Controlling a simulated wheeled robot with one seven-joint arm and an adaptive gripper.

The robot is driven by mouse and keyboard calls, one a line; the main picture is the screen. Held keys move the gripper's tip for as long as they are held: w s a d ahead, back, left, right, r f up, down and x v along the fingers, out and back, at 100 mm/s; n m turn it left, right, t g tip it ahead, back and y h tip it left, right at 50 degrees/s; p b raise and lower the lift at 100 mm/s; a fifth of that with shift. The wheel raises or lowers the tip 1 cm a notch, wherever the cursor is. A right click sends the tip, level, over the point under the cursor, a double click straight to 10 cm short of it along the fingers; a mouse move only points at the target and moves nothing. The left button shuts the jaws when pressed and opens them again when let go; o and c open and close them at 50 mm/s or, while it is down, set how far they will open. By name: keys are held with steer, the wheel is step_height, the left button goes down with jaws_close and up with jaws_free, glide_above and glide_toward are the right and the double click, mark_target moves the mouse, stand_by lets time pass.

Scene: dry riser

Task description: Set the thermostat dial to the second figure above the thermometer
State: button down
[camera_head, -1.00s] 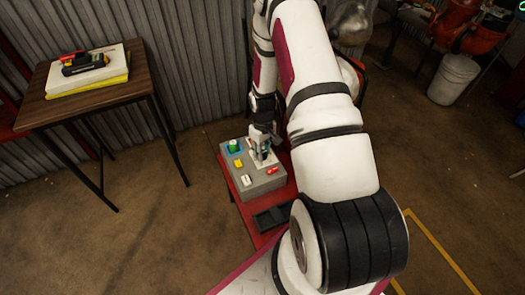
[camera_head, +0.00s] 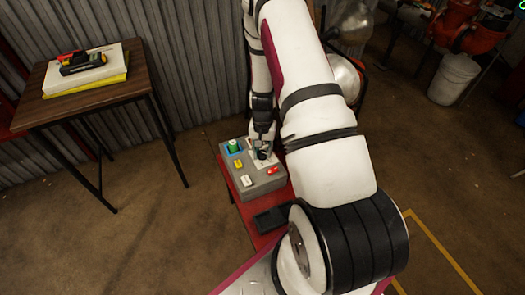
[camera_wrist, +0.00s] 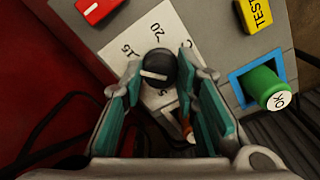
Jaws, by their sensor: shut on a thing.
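The thermostat dial (camera_wrist: 158,70) is a round black knob with a white line across its top, seen in the wrist view. It sits on a white scale plate (camera_wrist: 180,22) with the figures 15 and 20 readable; others are partly hidden by my fingers. The white line lies roughly crosswise, and I cannot tell which end points. My gripper (camera_wrist: 160,76) is shut on the dial, one teal-padded finger on each side. In the head view my gripper (camera_head: 262,150) is over the grey control box (camera_head: 262,188). I cannot make out a thermometer.
Near the dial are a green OK button (camera_wrist: 262,88) in a blue frame, a yellow TEST button (camera_wrist: 256,14) and a red switch (camera_wrist: 98,8). A black tray (camera_head: 270,219) lies before the box. A wooden table (camera_head: 130,85) stands at left.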

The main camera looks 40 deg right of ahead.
mark_target(263, 152)
steer(key=shift+m, duration=0.8)
steer(key=c, duration=1.2)
jaws_free()
steer(key=shift+c, duration=0.2)
steer(key=shift+r, duration=0.1)
step_height(263, 152, up, 12)
